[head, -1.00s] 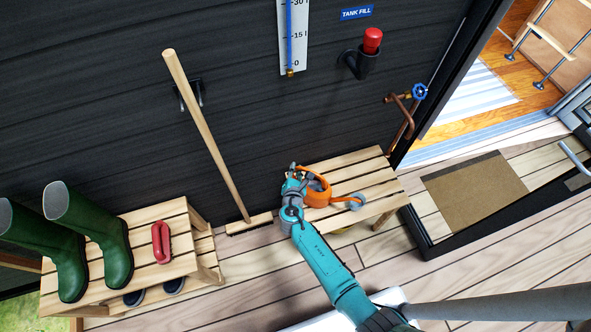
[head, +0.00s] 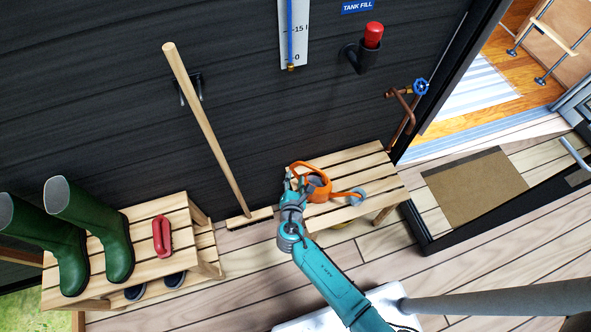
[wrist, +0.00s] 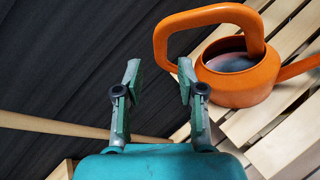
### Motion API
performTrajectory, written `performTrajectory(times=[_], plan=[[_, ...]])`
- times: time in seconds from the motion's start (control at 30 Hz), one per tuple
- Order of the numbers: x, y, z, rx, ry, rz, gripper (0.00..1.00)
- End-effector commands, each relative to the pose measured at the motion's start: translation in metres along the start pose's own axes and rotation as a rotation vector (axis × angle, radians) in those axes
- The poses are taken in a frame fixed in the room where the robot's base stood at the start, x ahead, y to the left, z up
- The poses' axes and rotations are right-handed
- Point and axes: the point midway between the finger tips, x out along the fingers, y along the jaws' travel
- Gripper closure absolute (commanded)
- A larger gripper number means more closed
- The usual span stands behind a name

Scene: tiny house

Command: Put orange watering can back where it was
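The orange watering can (head: 318,189) stands upright on the slatted wooden bench (head: 372,168) by the dark wall, its grey spout head pointing right. It also shows at the upper right in the wrist view (wrist: 245,85), with its loop handle at the left and a dark opening on top. My gripper (head: 290,180) is at the left of the can, by its handle side. In the wrist view my gripper (wrist: 157,75) has its two fingers apart with nothing between them. The can lies to the right of the fingers, clear of the space between them.
A broom (head: 208,130) leans on the wall left of the bench. Green boots (head: 112,235) and a red object (head: 161,237) are on a left rack. A copper tap with a blue handle (head: 420,87) is above the bench's right end. A doormat (head: 475,190) lies right.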

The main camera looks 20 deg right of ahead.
Motion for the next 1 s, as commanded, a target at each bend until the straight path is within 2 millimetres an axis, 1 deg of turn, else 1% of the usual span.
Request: performTrajectory(times=[0.03,0.1,0.23,0.4,0.6,0.67,0.77,0.87,0.9,0.97,1.0], plan=[[-0.010,0.000,-0.001,-0.001,0.002,0.003,0.61],[-0.021,0.001,0.000,-0.001,0.001,0.003,0.61],[-0.034,0.001,0.000,-0.001,0.000,0.002,0.61],[-0.042,0.000,0.000,0.000,0.000,0.001,0.61],[-0.042,0.000,0.000,0.001,0.000,0.000,0.61],[-0.043,-0.003,0.000,0.009,0.005,-0.001,0.61],[-0.051,-0.019,-0.003,0.063,0.037,-0.004,0.61],[-0.070,-0.047,-0.007,0.185,0.099,-0.010,0.61],[-0.080,-0.059,-0.009,0.251,0.131,-0.013,0.61],[-0.098,-0.078,-0.010,0.363,0.179,-0.019,0.61],[-0.111,-0.089,-0.010,0.439,0.211,-0.024,0.61]])
